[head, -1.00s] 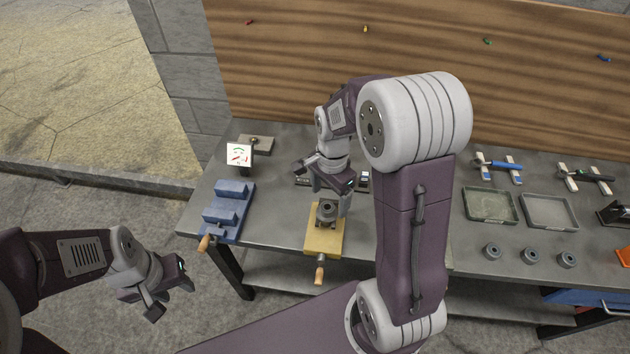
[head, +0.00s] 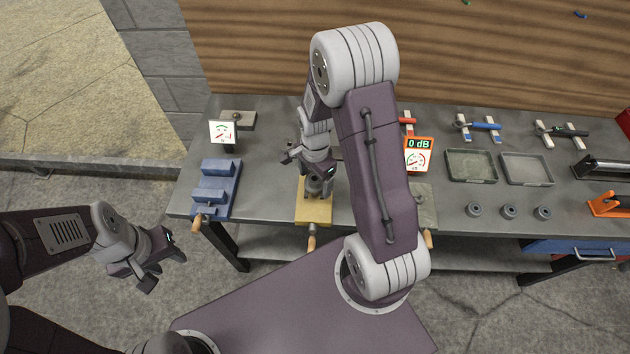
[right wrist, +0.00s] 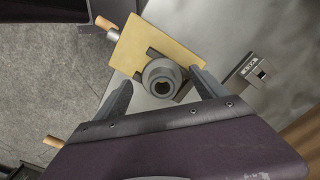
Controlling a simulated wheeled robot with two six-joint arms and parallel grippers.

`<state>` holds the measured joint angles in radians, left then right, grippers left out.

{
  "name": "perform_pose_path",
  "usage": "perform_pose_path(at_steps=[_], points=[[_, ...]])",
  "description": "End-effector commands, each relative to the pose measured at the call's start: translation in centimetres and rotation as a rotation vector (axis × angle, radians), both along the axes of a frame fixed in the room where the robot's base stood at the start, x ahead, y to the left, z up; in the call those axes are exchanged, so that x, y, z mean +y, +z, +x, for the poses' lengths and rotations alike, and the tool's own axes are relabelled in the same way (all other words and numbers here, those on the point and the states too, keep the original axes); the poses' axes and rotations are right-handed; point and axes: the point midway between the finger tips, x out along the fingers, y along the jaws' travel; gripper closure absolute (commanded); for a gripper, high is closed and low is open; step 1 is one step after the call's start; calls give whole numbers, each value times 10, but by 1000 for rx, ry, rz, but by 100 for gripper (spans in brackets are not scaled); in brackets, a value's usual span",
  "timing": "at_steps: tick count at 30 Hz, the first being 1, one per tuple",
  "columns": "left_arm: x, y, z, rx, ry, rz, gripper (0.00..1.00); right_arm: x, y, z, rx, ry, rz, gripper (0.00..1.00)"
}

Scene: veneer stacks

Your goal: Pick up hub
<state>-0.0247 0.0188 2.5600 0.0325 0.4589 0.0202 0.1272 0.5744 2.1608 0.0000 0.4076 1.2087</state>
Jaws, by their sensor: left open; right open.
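A grey round hub (head: 318,187) with a dark central hole sits on the yellow fixture (head: 314,212), which has a wooden handle at its front. It also shows in the right wrist view (right wrist: 160,72), between the two fingers. My right gripper (right wrist: 163,88) is open above the hub, one finger on each side, with a gap visible. Three more grey hubs stand in a row at the bench's right: one (head: 474,210), a second (head: 509,212) and a third (head: 543,213). My left gripper (head: 162,262) is open and empty, left of the bench front.
A blue fixture (head: 214,188) stands left of the yellow one. A grey-green fixture (head: 425,205) and a dial reading 0 dB (head: 418,158) stand to the right, partly behind my right arm. Two shallow trays, one green-grey (head: 470,165) and one grey (head: 526,169), lie behind the hub row.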

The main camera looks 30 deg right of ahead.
Motion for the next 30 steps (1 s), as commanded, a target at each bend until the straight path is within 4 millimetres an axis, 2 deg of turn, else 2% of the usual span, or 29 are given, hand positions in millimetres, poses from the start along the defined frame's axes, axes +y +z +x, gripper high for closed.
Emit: perform_pose_path(at_steps=[5,6,14,23,26,30], points=[[0,0,0,0,0,0,59,0,-1,1,-2,0,-1,18],[0,0,0,0,0,0,59,0,-1,1,-2,0,-1,21],[0,0,0,0,0,0,59,0,-1,1,-2,1,-1,93],[0,-1,0,0,0,0,59,0,3,1,-2,1,-1,95],[0,-3,0,0,0,0,59,0,12,2,-5,1,-1,95],[0,-6,0,0,0,0,59,0,37,3,-10,1,-2,95]])
